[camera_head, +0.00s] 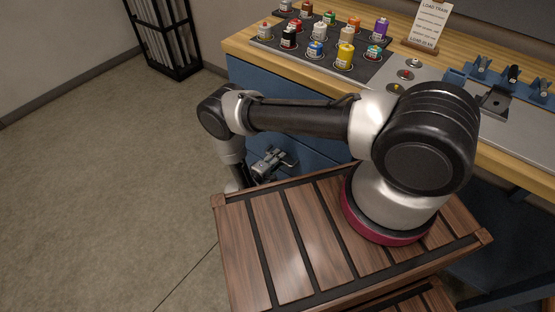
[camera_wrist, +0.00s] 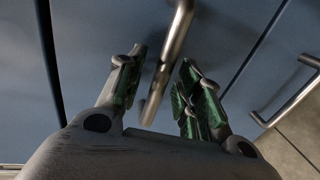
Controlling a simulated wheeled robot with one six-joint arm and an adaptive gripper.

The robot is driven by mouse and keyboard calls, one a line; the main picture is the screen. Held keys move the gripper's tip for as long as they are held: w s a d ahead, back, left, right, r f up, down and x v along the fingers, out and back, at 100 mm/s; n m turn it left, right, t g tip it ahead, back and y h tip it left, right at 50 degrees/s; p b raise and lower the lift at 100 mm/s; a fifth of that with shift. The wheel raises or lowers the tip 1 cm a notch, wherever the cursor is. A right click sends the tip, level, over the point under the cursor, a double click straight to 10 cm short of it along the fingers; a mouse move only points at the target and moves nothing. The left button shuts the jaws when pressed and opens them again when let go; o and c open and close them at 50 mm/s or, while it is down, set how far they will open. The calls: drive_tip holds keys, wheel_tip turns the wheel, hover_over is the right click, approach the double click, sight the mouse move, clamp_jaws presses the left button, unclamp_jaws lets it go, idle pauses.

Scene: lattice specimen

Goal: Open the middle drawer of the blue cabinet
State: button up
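The blue cabinet (camera_head: 252,90) stands under the wooden bench top, and my arm hides part of its front. In the wrist view, a blue drawer front (camera_wrist: 225,35) lies between two dark seams, with a metal bar handle (camera_wrist: 176,40) on it. It looks flush with the front beside it. My gripper (camera_wrist: 164,66) is open, with its green-padded fingers on either side of the handle's line. I cannot tell how deep the bar sits between them. In the head view my gripper (camera_head: 272,162) is low by the cabinet front.
Another bar handle (camera_wrist: 288,98) shows at the right in the wrist view. Above, the bench top (camera_head: 243,46) carries a dark tray (camera_head: 345,73) of several small bottles and a sign (camera_head: 430,22). A black rack (camera_head: 163,40) stands at the wall. The floor (camera_head: 110,170) at left is clear.

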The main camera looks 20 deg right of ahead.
drive_tip(key=shift+w+d, duration=0.1)
drive_tip(key=shift+d, duration=0.05)
clamp_jaws()
